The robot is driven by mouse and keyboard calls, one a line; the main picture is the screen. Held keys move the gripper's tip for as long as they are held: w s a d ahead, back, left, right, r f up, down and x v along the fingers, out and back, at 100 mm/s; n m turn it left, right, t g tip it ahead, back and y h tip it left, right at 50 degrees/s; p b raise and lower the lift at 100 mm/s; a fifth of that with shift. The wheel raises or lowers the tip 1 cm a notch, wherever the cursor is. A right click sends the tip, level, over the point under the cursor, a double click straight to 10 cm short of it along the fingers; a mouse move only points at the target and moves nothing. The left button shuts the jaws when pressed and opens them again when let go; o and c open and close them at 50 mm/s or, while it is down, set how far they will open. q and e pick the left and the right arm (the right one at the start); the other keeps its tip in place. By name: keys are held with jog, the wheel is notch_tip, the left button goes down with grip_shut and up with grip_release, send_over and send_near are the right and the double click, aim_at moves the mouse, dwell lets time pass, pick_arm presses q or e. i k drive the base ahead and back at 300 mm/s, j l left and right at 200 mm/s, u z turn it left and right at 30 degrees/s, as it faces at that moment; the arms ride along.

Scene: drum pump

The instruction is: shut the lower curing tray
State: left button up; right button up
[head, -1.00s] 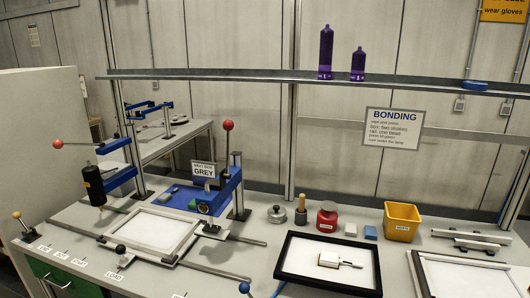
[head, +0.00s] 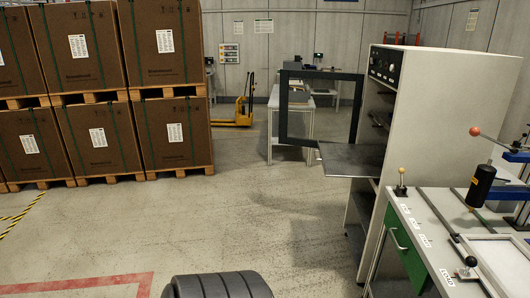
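The curing cabinet (head: 436,110) is a tall pale grey box right of centre in the head view, with a dark control panel at its top. A dark flat tray (head: 348,160) sticks out to the left from its open front at about mid height. I cannot tell for sure whether it is the lower tray. A dark open frame (head: 284,108), which looks like the cabinet's door with a window, stands out to the left above and behind the tray. The inside of the cabinet is mostly hidden by its side wall. Neither of my grippers is in view.
The workbench (head: 425,215) with a green drawer (head: 403,249) stands at the right, close in front of the cabinet. Stacked brown cartons (head: 165,45) on pallets are at the left. A yellow pallet truck (head: 241,108) stands at the back. The middle floor is clear.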

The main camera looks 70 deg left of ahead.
aim_at(339, 160)
jog(key=u, duration=1.85)
jog(key=i+j+z, duration=0.2)
jog(key=z, duration=0.25)
jog(key=i+j+z, duration=0.35)
jog(key=z, duration=0.15)
